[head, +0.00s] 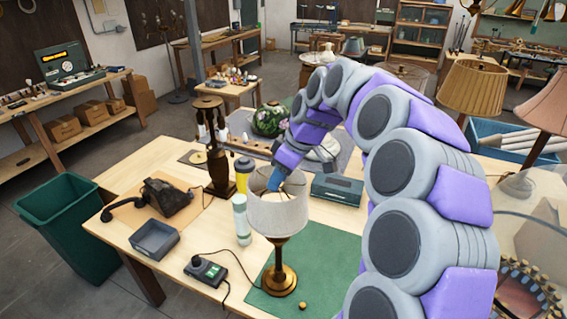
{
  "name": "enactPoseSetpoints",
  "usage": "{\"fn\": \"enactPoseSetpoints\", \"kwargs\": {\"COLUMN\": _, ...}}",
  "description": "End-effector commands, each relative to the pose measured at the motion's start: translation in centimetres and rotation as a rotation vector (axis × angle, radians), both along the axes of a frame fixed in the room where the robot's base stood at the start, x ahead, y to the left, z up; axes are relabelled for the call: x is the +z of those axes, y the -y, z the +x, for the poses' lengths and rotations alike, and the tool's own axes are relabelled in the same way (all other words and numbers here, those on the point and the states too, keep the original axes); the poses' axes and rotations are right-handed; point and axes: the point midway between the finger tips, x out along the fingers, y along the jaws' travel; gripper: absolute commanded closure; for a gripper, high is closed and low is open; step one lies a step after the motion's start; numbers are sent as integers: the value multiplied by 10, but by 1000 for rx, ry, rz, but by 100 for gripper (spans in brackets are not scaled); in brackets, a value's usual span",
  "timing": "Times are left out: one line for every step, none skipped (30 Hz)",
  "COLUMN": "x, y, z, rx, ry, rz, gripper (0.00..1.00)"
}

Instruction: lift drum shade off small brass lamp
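The small brass lamp (280,279) stands upright on a green mat (335,265) on the workbench. Its pale drum shade (278,213) sits on top of the stem, with its open upper rim facing up. My arm reaches over from the right. My gripper (275,180) is at the shade's upper rim, pointing down at the opening. The blue tip overlaps the rim; I cannot tell whether it touches it. The fingers are too small and merged to show a gap. A small round brass piece (302,306) lies on the mat in front of the lamp base.
Close left of the shade stand a pale cylinder (241,220) and a yellow container (244,174). A grey-green box (337,190) is behind right. A corded black device (206,271) and an open grey tray (155,239) lie left. My arm hides much of the right side.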

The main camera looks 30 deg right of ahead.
Motion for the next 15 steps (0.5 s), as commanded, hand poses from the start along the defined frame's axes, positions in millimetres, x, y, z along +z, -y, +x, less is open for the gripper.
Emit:
{"fn": "enactPoseSetpoints", "kwargs": {"x": -9, "y": -3, "z": 2, "rx": 2, "ry": -6, "rz": 1, "gripper": 67}}
{"fn": "enactPoseSetpoints", "kwargs": {"x": -15, "y": -6, "z": 3, "rx": 3, "ry": -9, "rz": 2, "gripper": 67}}
{"fn": "enactPoseSetpoints", "kwargs": {"x": -22, "y": -8, "z": 4, "rx": 4, "ry": -9, "rz": 2, "gripper": 67}}
{"fn": "enactPoseSetpoints", "kwargs": {"x": -26, "y": -9, "z": 6, "rx": 2, "ry": -7, "rz": 1, "gripper": 67}}
{"fn": "enactPoseSetpoints", "kwargs": {"x": -31, "y": -11, "z": 8, "rx": 2, "ry": -5, "rz": 1, "gripper": 67}}
{"fn": "enactPoseSetpoints", "kwargs": {"x": -38, "y": -14, "z": 10, "rx": 2, "ry": -7, "rz": 0, "gripper": 67}}
{"fn": "enactPoseSetpoints", "kwargs": {"x": -43, "y": -16, "z": 11, "rx": 3, "ry": -9, "rz": 0, "gripper": 67}}
{"fn": "enactPoseSetpoints", "kwargs": {"x": -48, "y": -18, "z": 12, "rx": 3, "ry": -8, "rz": 1, "gripper": 67}}
{"fn": "enactPoseSetpoints", "kwargs": {"x": -55, "y": -20, "z": 14, "rx": 2, "ry": -7, "rz": 0, "gripper": 67}}
{"fn": "enactPoseSetpoints", "kwargs": {"x": -59, "y": -22, "z": 15, "rx": 3, "ry": -8, "rz": 1, "gripper": 67}}
{"fn": "enactPoseSetpoints", "kwargs": {"x": -64, "y": -23, "z": 16, "rx": 3, "ry": -8, "rz": 1, "gripper": 67}}
{"fn": "enactPoseSetpoints", "kwargs": {"x": -69, "y": -25, "z": 18, "rx": 2, "ry": -5, "rz": 1, "gripper": 67}}
{"fn": "enactPoseSetpoints", "kwargs": {"x": -73, "y": -25, "z": 20, "rx": 1, "ry": -3, "rz": 0, "gripper": 67}}
{"fn": "enactPoseSetpoints", "kwargs": {"x": -77, "y": -26, "z": 21, "rx": 1, "ry": -3, "rz": 0, "gripper": 67}}
{"fn": "enactPoseSetpoints", "kwargs": {"x": -82, "y": -27, "z": 22, "rx": 2, "ry": -5, "rz": 1, "gripper": 67}}
